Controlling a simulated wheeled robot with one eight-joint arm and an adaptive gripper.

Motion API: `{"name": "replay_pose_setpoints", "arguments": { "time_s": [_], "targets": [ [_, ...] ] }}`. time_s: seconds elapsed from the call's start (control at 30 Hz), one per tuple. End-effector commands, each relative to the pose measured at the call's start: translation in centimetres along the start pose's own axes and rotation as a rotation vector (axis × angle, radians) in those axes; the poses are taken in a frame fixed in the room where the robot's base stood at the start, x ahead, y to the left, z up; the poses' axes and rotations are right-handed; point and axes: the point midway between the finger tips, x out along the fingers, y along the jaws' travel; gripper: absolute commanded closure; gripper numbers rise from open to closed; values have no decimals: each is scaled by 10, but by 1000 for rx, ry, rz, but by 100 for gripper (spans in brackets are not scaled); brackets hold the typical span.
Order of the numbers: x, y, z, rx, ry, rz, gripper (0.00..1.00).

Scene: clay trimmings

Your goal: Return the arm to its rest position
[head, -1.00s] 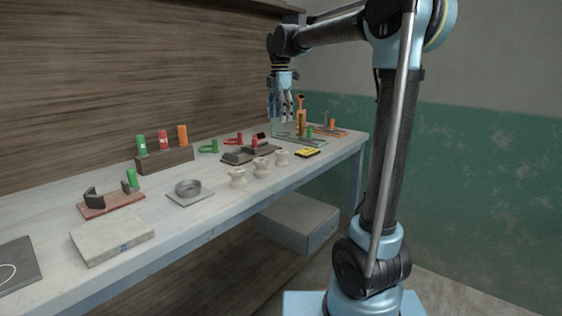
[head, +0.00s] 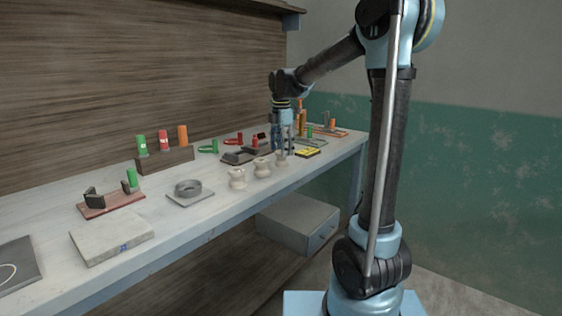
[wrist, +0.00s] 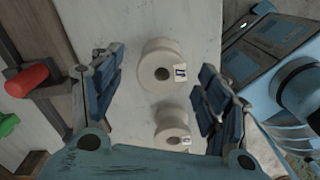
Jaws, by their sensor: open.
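My arm reaches over the bench, and my gripper (head: 284,146) points down at the far end of a row of pale spool-shaped pieces. In the wrist view my gripper (wrist: 160,85) is open, with its blue-padded fingers apart. One pale spool (wrist: 157,64) with a small blue-marked label shows between the fingers, and a second spool (wrist: 172,131) lies lower in that view. I cannot tell whether the fingertips are above or beside the far spool. Nothing is held.
A drawer box (head: 300,222) sits below the bench. Open space lies above the bench.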

Motion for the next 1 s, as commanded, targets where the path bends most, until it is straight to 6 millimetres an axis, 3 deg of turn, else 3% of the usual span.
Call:
{"name": "replay_pose_setpoints", "arguments": {
  "time_s": [0.2,0.5,0.77,1.0],
  "targets": [
    [24,0,1,0,0,0,31],
    [28,0,1,0,0,0,31],
    [28,0,1,0,0,0,86],
    [27,0,1,0,0,0,86]
  ]
}}
